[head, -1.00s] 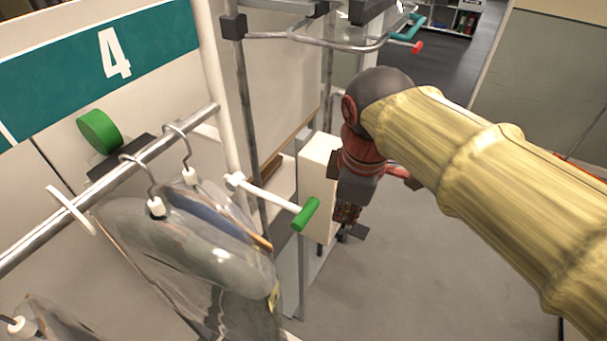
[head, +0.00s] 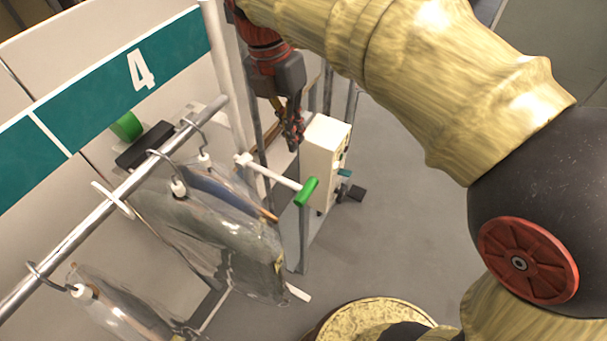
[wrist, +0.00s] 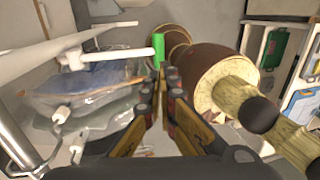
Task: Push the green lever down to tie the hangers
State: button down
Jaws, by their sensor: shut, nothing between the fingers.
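The green lever grip (head: 306,192) sits at the end of a white rod (head: 268,173), which sticks out from the upright post beside the rail. My gripper (head: 291,140) is shut and empty. It points down, behind and above the lever in the head view, apart from it. In the wrist view the green grip (wrist: 158,48) shows just beyond my fingertips (wrist: 165,75). Hangers (head: 178,188) hang on the metal rail (head: 120,195), with garments in clear plastic (head: 225,230) below them.
A white box-shaped unit (head: 322,150) stands behind the lever. A teal sign with a 4 (head: 140,68) and a green knob (head: 126,126) are behind the rail. The grey floor (head: 410,220) to the right is clear.

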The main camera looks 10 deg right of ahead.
aim_at(306, 189)
jog(key=f, duration=0.4)
jog(key=s+d+f, duration=0.1)
jog(key=f, duration=0.4)
jog(key=d+f+p, duration=0.1)
jog(key=f, duration=0.3)
jog(key=shift+s+f, duration=0.35)
